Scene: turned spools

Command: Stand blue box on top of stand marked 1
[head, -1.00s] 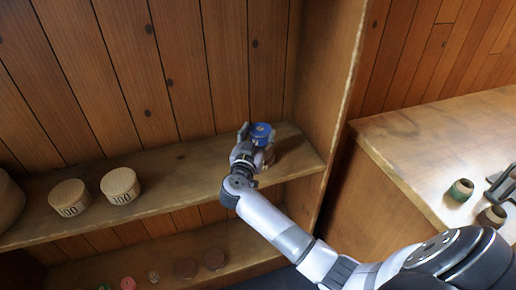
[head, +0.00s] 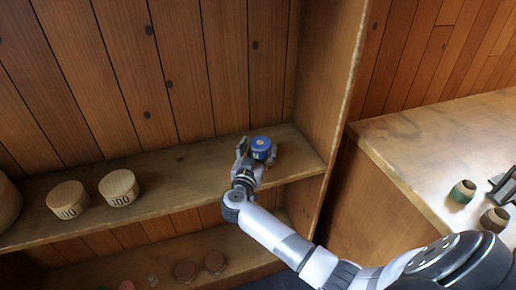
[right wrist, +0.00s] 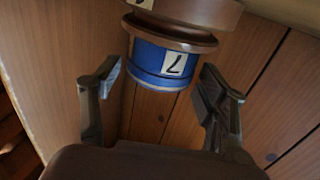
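The blue box (head: 262,146) is at the right end of the middle shelf, upright, with an orange spot on its top. In the right wrist view the blue box (right wrist: 163,66) bears a dark mark on a white label. There a brown turned stand (right wrist: 172,33) adjoins its upper picture end and seems to touch it; that view looks upside down. A white label shows partly on the stand, its mark unreadable. My right gripper (right wrist: 160,82) is open, one finger on each side of the box, with gaps. It also shows in the head view (head: 256,152). My left gripper is out of view.
Two round wooden pieces marked 100, a left one (head: 68,199) and a right one (head: 119,187), stand further left on the shelf (head: 185,170). The shelf's side panel (head: 325,90) is close on the right. Small spools stand on the counter (head: 400,135).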

